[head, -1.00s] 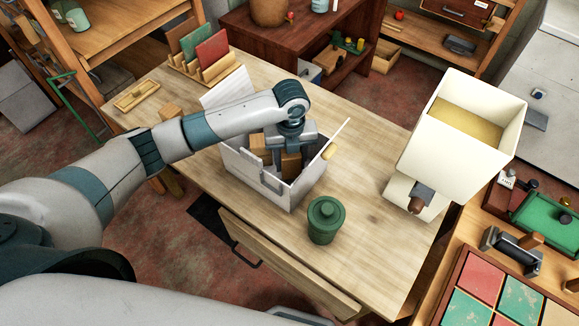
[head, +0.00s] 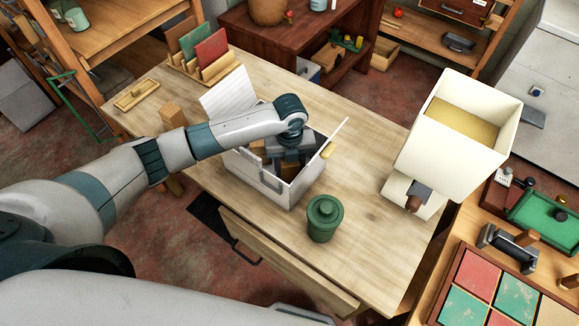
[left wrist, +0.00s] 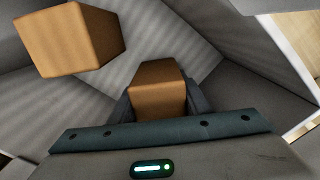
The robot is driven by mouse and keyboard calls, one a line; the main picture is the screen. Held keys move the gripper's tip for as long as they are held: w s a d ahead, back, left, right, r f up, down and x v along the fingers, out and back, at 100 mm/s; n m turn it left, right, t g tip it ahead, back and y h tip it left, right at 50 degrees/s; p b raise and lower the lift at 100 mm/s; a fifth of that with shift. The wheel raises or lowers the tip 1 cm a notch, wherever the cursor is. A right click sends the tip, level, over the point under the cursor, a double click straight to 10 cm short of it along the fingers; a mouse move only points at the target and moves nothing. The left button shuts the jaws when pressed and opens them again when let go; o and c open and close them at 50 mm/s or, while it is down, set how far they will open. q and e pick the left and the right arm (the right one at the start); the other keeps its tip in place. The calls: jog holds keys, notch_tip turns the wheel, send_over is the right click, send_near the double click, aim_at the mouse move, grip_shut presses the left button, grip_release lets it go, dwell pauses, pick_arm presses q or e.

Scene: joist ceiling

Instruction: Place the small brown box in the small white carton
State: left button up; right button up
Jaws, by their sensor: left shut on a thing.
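The small white carton (head: 285,195) stands on the wooden table with its flaps open. My left gripper (head: 288,156) reaches down into it from above, and the carton's near wall hides the fingertips in the head view. In the left wrist view the gripper (left wrist: 158,100) is shut on a small brown box (left wrist: 157,88), with a finger on each side. Grey carton walls surround it. Another brown box (left wrist: 70,40) lies apart from the held one inside the carton. Whether the held box touches the carton floor I cannot tell. My right gripper is not in view.
A green lidded jar (head: 324,218) stands close to the carton's near right side. A brown block (head: 173,116) stands left of the carton. A cream hopper (head: 450,135) is at the table's right end. A file rack (head: 213,68) is behind. An open drawer (head: 285,265) juts out in front.

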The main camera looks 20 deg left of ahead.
pick_arm(q)
jog(key=shift+f, duration=0.15)
jog(key=o, duration=1.1)
jog(key=shift+o, duration=0.5)
notch_tip(320, 180, up, 12)
jog(key=shift+r+b, duration=0.15)
jog(key=shift+b, duration=1.05)
